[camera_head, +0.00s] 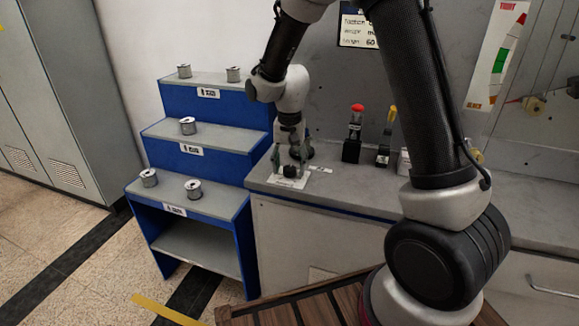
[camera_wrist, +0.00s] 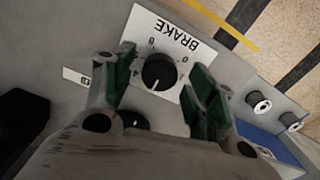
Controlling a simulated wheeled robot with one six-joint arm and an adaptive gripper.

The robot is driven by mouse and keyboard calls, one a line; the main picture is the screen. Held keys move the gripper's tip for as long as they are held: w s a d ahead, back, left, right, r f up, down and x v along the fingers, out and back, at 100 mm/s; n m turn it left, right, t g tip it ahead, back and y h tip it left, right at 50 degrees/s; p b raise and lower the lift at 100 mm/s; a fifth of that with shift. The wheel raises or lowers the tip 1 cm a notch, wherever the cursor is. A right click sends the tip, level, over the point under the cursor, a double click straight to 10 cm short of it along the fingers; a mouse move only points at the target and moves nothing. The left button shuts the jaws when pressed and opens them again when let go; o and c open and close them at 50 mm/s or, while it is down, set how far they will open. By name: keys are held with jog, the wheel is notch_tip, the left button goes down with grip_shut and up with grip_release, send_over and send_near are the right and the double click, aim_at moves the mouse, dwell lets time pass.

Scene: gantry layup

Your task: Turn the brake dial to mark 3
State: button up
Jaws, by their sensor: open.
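The brake dial (camera_wrist: 159,72) is a round black knob with a white pointer line. It sits on a white plate (camera_wrist: 176,33) printed BRAKE, upside down in the wrist view. The pointer points toward the bottom of that view, slightly left. Several marks show around the knob, but the one at the pointer is not readable. My gripper (camera_wrist: 163,62) is open, with one green-padded finger on each side of the knob and gaps between. In the head view my gripper (camera_head: 290,162) points down over the dial (camera_head: 290,171) on the grey counter (camera_head: 341,187).
Blue stepped shelves (camera_head: 213,155) holding several metal spools stand left of the counter. A red-topped device (camera_head: 354,135) and a yellow-handled lever (camera_head: 387,137) stand right of the dial. A grey cabinet (camera_head: 70,100) is at far left. Open floor lies at lower left.

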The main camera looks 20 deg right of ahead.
aim_at(290, 168)
notch_tip(290, 168, up, 11)
dwell(0.3)
jog(key=shift+r, duration=0.1)
jog(key=s+d+r+n+t, duration=0.1)
jog(key=s+d+r, duration=0.2)
jog(key=s+d, duration=0.2)
jog(key=s+d+r+n+t, duration=0.2)
jog(key=s+d, duration=0.3)
jog(key=s, duration=0.7)
jog(key=s+d+r+n+t, duration=0.1)
jog(key=s+d+r+n, duration=0.1)
jog(key=s+d+r, duration=0.3)
jog(key=s, duration=0.4)
jog(key=shift+s, duration=0.25)
